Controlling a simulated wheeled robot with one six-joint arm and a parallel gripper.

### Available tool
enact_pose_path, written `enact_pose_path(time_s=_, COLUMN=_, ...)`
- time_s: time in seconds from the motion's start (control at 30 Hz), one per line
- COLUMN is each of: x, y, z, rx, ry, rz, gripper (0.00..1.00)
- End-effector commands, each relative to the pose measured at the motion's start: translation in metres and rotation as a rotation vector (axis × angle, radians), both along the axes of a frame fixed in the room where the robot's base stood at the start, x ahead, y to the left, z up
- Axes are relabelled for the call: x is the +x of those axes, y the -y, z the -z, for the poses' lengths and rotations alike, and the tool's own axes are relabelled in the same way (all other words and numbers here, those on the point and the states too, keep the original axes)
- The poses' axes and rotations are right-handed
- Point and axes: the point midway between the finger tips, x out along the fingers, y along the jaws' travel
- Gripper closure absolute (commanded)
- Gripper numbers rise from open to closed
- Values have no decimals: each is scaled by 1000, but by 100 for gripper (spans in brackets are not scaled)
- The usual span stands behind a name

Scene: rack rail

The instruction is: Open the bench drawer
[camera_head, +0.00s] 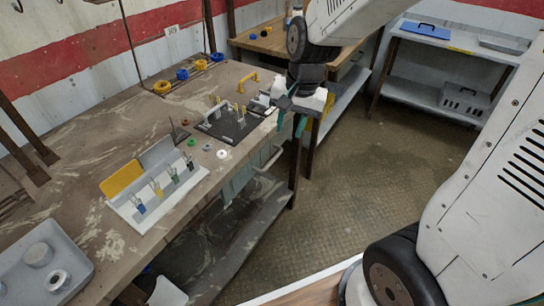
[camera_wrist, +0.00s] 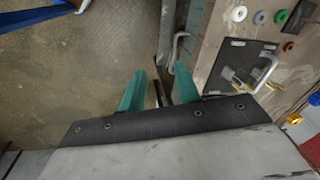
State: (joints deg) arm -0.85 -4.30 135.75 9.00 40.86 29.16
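The bench drawer (camera_head: 237,181) is a pale grey box under the front edge of the brown workbench (camera_head: 90,215). Its light bar handle (camera_head: 271,160) stands out from the front near the bench's right end. The handle also shows in the wrist view (camera_wrist: 176,46), ahead of the fingers and slightly right. My gripper (camera_head: 290,123) hangs above and to the right of the handle, near the bench's corner. In the wrist view my gripper's two teal fingers (camera_wrist: 159,84) are apart, with nothing held between them. They do not appear to touch the handle.
A bench leg (camera_head: 296,165) stands close below my gripper. The floor (camera_head: 370,165) to the right is clear.

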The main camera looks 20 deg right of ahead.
Motion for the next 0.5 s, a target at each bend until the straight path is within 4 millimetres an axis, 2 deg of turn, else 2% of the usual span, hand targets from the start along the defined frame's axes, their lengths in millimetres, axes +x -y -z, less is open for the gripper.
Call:
enact_pose_path(time_s=0.03, x=16, y=-2, z=21, rx=12, ry=-15, rz=57, gripper=68)
enact_pose_path(time_s=0.2, x=54, y=-4, z=72, rx=38, ry=-23, rz=227, gripper=68)
enact_pose_path(time_s=0.3, x=67, y=-5, z=93, rx=46, ry=-25, rz=292, gripper=68)
enact_pose_path(time_s=0.5, x=76, y=-5, z=114, rx=52, ry=-26, rz=344, gripper=68)
